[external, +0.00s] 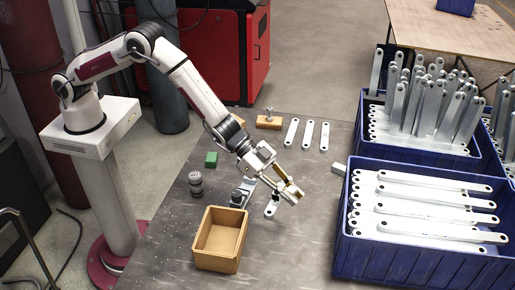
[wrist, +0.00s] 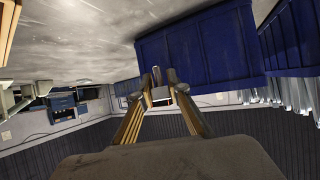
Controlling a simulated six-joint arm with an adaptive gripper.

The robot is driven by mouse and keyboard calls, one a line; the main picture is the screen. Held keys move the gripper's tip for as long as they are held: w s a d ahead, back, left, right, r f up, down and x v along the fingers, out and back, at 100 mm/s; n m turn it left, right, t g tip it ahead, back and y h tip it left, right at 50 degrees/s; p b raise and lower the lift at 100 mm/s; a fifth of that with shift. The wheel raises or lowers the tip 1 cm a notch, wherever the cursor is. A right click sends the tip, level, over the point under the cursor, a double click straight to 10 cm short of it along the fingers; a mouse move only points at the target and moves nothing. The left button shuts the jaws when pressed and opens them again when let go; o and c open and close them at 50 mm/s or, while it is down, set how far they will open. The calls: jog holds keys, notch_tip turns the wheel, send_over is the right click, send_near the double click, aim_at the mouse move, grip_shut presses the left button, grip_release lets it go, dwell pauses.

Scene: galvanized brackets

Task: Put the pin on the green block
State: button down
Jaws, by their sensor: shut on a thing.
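My gripper (external: 293,191) is over the middle of the table, with its fingers pointing to the lower right. In the wrist view its fingertips (wrist: 163,88) are close together on a small pale piece (wrist: 160,95), which I take to be the pin; the fingers hide most of it. The green block (external: 211,159) sits on the table to the left of my gripper, apart from it. Its top looks bare. The green block cannot be made out in the wrist view.
An open wooden box (external: 220,238) stands at the front. A wooden block (external: 268,122) with an upright metal piece is behind. Blue crates (external: 420,268) of brackets fill the right.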

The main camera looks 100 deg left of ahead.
jog(key=shift+s+d, duration=0.5)
jog(key=shift+s, duration=0.7)
jog(key=n+g+y, duration=0.3)
jog(key=n+y, duration=1)
send_over(212, 156)
jog(key=shift+s+d+r, duration=0.1)
jog(key=shift+r, duration=0.15)
jog(key=shift+f, duration=0.1)
jog(key=shift+f, duration=2.85)
jog(key=shift+f, duration=2.1)
